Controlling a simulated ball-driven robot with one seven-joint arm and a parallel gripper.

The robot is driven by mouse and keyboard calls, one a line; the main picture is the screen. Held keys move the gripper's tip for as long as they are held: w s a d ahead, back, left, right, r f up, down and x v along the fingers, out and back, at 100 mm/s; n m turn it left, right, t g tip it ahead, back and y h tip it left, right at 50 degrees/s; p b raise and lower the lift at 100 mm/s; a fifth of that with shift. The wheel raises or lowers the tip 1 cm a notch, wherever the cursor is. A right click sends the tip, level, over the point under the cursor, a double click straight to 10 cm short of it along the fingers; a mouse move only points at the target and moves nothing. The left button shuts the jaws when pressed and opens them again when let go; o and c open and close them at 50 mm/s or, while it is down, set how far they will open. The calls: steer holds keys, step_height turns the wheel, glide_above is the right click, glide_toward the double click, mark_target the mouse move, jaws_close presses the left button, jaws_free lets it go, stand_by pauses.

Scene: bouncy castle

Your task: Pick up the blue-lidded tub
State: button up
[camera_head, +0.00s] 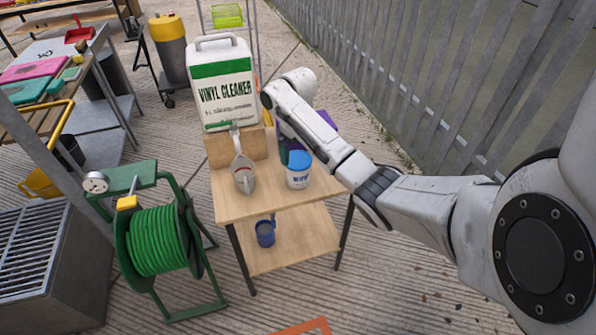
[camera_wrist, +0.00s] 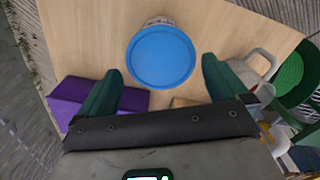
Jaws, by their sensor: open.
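The blue-lidded tub (camera_head: 298,179) is white with a blue lid and stands upright near the front right of the wooden table top. In the wrist view its round blue lid (camera_wrist: 161,58) is seen from above, with a strip of its white side. My gripper (camera_wrist: 161,68) is open and empty, one green fingertip on each side of the lid in the picture. I cannot tell how far above the lid the fingertips are. In the head view my gripper's fingers are mostly hidden behind my arm and the tub.
A large vinyl cleaner canister (camera_head: 222,85) is at the back left. A purple box (camera_wrist: 130,98) lies near my gripper. A blue mug (camera_head: 265,233) is on the lower shelf. A green hose reel (camera_head: 155,240) stands to the left.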

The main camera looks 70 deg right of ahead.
mark_target(298, 159)
steer(key=shift+f, duration=3.3)
steer(key=shift+c, duration=0.5)
steer(key=c, duration=0.8)
